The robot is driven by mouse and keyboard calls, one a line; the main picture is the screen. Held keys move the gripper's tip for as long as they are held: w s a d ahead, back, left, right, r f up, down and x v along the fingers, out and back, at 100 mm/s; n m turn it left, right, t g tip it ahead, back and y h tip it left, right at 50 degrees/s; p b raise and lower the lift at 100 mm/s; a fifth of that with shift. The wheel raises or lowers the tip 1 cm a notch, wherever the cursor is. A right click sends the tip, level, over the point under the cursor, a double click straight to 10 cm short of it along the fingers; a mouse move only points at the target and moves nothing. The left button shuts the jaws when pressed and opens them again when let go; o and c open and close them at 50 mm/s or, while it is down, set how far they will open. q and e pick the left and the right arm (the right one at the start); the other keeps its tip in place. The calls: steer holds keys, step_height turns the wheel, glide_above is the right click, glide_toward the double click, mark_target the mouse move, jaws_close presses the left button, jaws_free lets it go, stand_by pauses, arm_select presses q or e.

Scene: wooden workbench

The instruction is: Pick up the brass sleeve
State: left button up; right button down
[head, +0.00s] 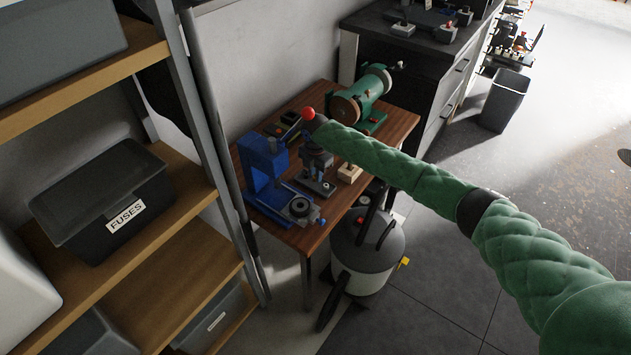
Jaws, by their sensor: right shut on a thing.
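My right arm reaches in from the right to the wooden workbench (334,215). My right gripper (319,166) points down over a small dark stand (316,187) between the blue press and a pale wooden block. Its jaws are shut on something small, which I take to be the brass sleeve. The sleeve is too small and too covered by the gripper to make out clearly, and I cannot tell whether it is clear of the stand. My left gripper is not in view.
The blue press (262,165) stands close left of my gripper, with a red knob (309,113) near my wrist. A green machine (362,93) is behind. The pale block (350,173) is to the right. A vacuum (368,250) stands below the bench, and shelves with a fuses bin (105,195) are left.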

steer(key=s+d, duration=0.2)
steer(key=d, duration=0.1)
steer(key=shift+s+d+f+b, duration=0.1)
steer(key=shift+s+d+b, duration=0.1)
steer(key=shift+b, duration=0.2)
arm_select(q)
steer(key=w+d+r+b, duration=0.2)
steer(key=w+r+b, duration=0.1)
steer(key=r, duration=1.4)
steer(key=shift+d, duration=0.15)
arm_select(e)
steer(key=s+d, duration=0.8)
steer(key=d, duration=0.3)
steer(key=shift+r, duration=0.2)
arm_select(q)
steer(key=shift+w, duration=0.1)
arm_select(e)
steer(key=shift+s+d, duration=0.1)
